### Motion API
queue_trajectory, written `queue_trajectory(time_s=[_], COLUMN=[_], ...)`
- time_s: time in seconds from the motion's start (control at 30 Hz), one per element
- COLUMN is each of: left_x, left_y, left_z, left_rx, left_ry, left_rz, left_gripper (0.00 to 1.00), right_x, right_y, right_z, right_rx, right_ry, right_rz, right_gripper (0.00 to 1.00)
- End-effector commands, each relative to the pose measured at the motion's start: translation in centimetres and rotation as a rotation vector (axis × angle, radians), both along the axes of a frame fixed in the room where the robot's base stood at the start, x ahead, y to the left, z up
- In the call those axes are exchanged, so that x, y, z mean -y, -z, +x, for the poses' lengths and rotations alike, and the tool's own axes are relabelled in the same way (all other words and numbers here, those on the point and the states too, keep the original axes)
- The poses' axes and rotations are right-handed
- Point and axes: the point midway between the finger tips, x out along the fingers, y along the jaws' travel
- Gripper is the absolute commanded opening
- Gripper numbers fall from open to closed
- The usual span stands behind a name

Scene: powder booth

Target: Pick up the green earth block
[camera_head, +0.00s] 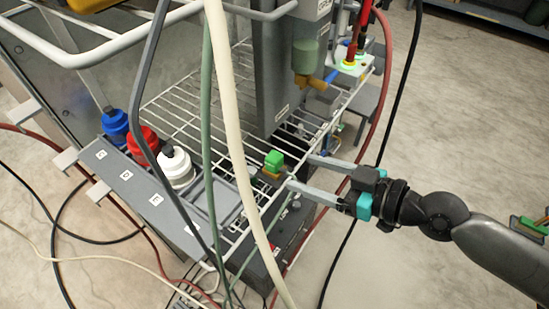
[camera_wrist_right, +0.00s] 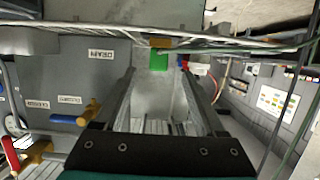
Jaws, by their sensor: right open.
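The green earth block (camera_head: 274,160) is a small green piece above a yellow-brown piece (camera_head: 272,174) at the right edge of the wire rack. My right gripper (camera_head: 297,171) comes in from the right with its two fingers open and apart. Its fingertips point at the block, which lies just at or beyond the tips. In the right wrist view the green block (camera_wrist_right: 159,64) shows centred between the two fingertips, near the far end of the gap. I cannot tell whether a finger touches it. My left gripper is not in view.
A wire rack (camera_head: 180,100) carries a tall grey column (camera_head: 272,75). Blue (camera_head: 115,124), red (camera_head: 142,142) and white (camera_head: 176,166) capped containers stand at its left. A cream hose (camera_head: 232,120) and a green hose (camera_head: 207,130) hang in front. Open floor lies at right.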

Motion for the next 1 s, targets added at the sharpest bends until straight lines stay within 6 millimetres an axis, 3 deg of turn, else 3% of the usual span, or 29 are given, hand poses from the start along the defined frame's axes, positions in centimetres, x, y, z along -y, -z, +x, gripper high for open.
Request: queue_trajectory(time_s=[0.5, 1.0], left_x=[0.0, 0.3], left_y=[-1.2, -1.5], left_z=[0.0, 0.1], left_rx=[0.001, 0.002], left_ry=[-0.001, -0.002], left_rz=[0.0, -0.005], left_gripper=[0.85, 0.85], right_x=[-4.4, -7.1], right_y=[1.6, 2.7], right_z=[3.2, 5.3], right_rx=[0.0, -0.001], right_ry=[0.001, 0.001], right_rz=[0.003, 0.004], right_gripper=[0.72, 0.72])
